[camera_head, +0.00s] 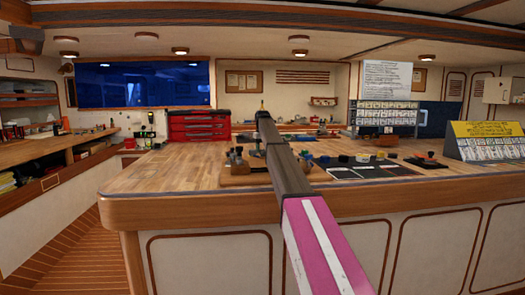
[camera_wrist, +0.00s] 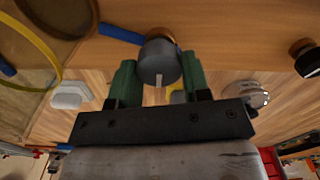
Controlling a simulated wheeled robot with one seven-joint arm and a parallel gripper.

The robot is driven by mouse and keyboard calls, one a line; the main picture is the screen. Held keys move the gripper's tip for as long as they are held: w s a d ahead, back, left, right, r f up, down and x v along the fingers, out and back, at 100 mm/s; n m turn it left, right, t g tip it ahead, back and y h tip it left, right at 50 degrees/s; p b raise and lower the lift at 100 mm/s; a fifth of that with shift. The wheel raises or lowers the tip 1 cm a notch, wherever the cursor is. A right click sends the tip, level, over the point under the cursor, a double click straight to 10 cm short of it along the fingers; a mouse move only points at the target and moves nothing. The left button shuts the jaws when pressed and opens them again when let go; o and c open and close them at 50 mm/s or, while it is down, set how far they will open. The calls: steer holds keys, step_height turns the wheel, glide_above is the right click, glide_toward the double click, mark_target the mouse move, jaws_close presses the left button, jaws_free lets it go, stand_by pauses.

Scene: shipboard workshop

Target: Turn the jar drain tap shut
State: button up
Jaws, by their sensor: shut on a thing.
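In the wrist view my gripper (camera_wrist: 159,76) has its two green fingers on either side of a round dark grey knob (camera_wrist: 158,62) with a pale mark on its face. The fingers are shut on this knob, which looks like the tap's. A blue bar (camera_wrist: 121,33) sticks out to the left from behind it. The jar itself cannot be made out. In the head view my arm crosses the middle of the picture and hides the gripper; the tap cannot be told there.
In the wrist view a yellow-rimmed round item (camera_wrist: 45,50) lies at left and a dark knob (camera_wrist: 305,55) at right. In the head view the wooden counter (camera_head: 160,180) is clear at left; a black mat (camera_head: 345,170) with small parts lies right of my arm. A red toolbox (camera_head: 200,127) stands behind.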

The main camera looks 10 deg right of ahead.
mark_target(263, 150)
steer(key=o, duration=0.9)
step_height(263, 150, up, 11)
steer(key=shift+f, duration=0.1)
stand_by(0.3)
